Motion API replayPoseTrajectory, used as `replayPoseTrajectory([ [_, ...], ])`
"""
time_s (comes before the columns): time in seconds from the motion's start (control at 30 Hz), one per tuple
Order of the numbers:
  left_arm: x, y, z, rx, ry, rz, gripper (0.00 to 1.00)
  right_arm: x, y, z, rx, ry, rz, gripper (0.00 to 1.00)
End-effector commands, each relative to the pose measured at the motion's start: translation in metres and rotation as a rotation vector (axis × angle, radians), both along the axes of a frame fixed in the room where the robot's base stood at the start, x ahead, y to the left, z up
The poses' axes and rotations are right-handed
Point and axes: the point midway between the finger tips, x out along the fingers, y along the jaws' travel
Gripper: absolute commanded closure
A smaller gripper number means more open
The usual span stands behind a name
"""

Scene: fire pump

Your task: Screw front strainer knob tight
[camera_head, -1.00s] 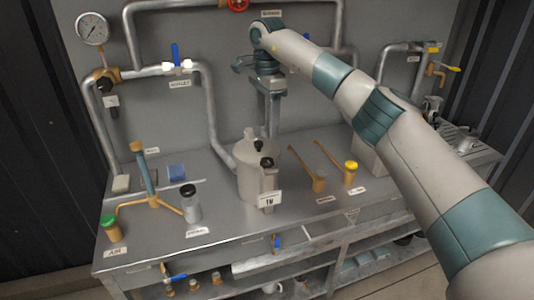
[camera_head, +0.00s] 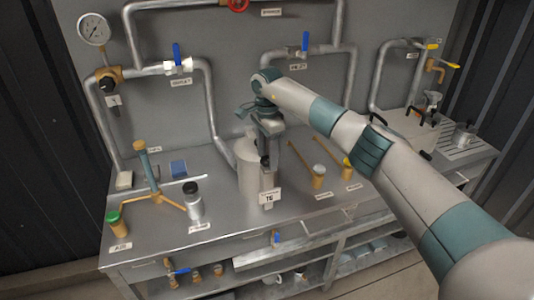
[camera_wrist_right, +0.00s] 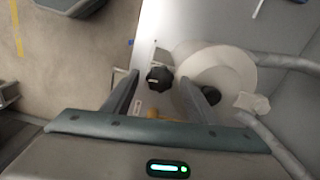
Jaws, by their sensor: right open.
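The strainer is a pale grey cylinder (camera_head: 246,168) on the bench. Its black front knob (camera_head: 265,161) shows just below my right gripper (camera_head: 266,148) in the head view. In the right wrist view the black lobed front knob (camera_wrist_right: 159,78) lies between the two fingertips of my right gripper (camera_wrist_right: 160,80), with space on both sides. The gripper is open and points down over the knob. A second black knob (camera_wrist_right: 210,95) shows beside the right finger, partly hidden by it. My left gripper is not in view.
A label plate (camera_head: 270,196) stands at the strainer's front. A black-capped cylinder (camera_head: 192,200) and a tripod-like brass fitting (camera_head: 148,172) stand to the left. Pipes run behind.

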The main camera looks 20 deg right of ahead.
Motion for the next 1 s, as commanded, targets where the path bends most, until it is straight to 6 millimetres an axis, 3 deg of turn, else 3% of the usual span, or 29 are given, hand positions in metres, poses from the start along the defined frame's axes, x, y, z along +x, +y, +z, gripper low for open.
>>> replayPoseTrajectory([
  [0.13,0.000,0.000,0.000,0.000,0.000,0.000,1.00,0.000,0.000,0.000,0.000,0.000,0.000,0.50],
  [0.3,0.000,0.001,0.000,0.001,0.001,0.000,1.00,0.000,0.000,0.000,0.000,0.000,0.000,0.89],
  [0.67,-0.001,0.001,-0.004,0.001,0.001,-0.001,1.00,0.000,0.000,0.000,-0.001,0.000,-0.026,0.89],
  [1.0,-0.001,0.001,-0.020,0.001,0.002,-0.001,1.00,0.000,0.000,-0.002,-0.001,-0.001,-0.189,0.89],
])
